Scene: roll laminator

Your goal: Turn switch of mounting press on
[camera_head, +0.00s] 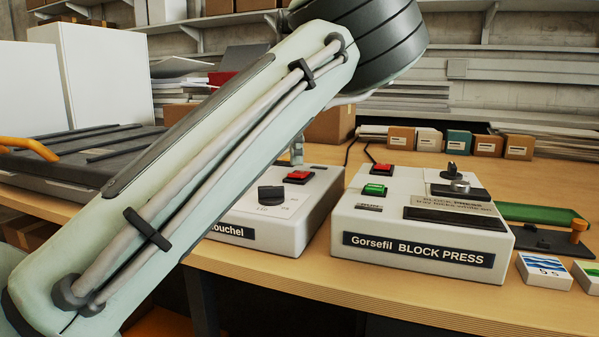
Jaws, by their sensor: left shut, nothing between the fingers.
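A white machine (285,222) with a black dial (271,195) and a red switch (299,177) stands at centre; my left arm hides its left part, and its label reads only "ouchel". Right of it stands a white machine labelled "Gorsefil BLOCK PRESS" (440,235), with a red button (382,169) and a green button (375,190). No readable label says "mounting press". My left gripper (297,157) shows only as a small grey tip below my arm, just above or behind the red switch. It is shut and empty; contact cannot be told. My right gripper is out of view.
Small boxes (488,145) line the back. A dark flat device (75,150) is at the left.

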